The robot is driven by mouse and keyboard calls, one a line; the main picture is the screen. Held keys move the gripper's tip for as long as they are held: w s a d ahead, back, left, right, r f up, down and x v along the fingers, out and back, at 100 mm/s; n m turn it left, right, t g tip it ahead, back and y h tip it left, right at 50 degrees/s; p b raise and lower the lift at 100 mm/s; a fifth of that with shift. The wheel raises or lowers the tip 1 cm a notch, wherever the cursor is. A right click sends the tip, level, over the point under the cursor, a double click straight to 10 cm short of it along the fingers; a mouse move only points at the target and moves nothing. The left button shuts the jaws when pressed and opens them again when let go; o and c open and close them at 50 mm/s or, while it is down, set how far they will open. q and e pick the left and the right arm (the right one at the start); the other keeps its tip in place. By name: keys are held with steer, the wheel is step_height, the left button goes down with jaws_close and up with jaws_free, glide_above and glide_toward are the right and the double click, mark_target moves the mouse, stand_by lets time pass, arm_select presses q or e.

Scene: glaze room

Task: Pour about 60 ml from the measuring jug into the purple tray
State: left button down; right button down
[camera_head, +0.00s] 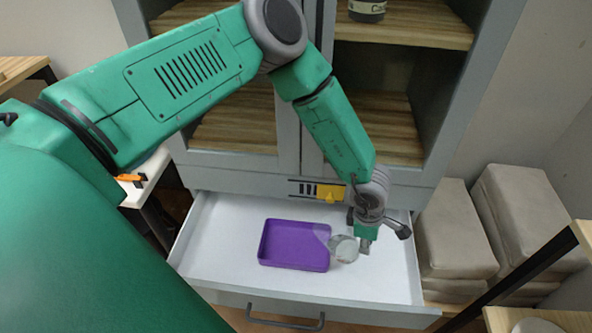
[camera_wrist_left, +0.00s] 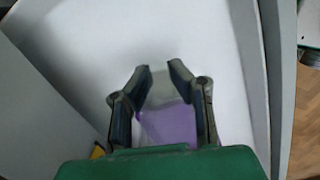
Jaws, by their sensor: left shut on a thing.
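The purple tray (camera_head: 292,246) lies in the open white drawer (camera_head: 215,232), left of my left gripper. The measuring jug (camera_head: 344,248) is clear and greyish. My left gripper (camera_head: 362,247) is shut on it and holds it by the tray's right edge. The jug looks tilted to the left, its clear upper part overlapping the tray's right side. In the left wrist view the left gripper's fingers (camera_wrist_left: 160,68) stand apart around the faint jug. I cannot make out liquid or a stream. My right gripper is out of view.
The drawer's front with its dark handle (camera_head: 286,320) stands nearest. A grey cabinet with wooden shelves (camera_head: 400,28) rises behind, holding a jar (camera_head: 367,10). Wrapped beige blocks (camera_head: 455,230) are stacked at the right. The drawer floor around the tray is clear.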

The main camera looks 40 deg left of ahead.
mark_target(350, 229)
arm_select(q)
steer(key=shift+s+a+r+h, duration=0.1)
steer(key=shift+a+r+h, duration=0.55)
steer(key=shift+r, duration=0.3)
steer(key=h+b, duration=0.1)
steer(key=b, duration=0.3)
steer(key=a+f+t+h+b, duration=0.1)
steer(key=b, duration=0.3)
steer(key=shift+s+b, duration=0.2)
steer(key=shift+b, duration=0.15)
steer(key=shift+r+h+b, duration=0.3)
steer(key=shift+h, duration=0.15)
steer(key=shift+s+a+r+t+h, duration=0.2)
steer(key=shift+a+r+t+h, duration=0.1)
steer(key=shift+r+h, duration=0.15)
steer(key=shift+a+r+h, duration=0.15)
steer(key=shift+r+h, duration=0.2)
steer(key=shift+s+r+p, duration=0.15)
steer(key=shift+r+p, duration=0.05)
steer(key=shift+p, duration=0.35)
steer(key=shift+h, duration=0.3)
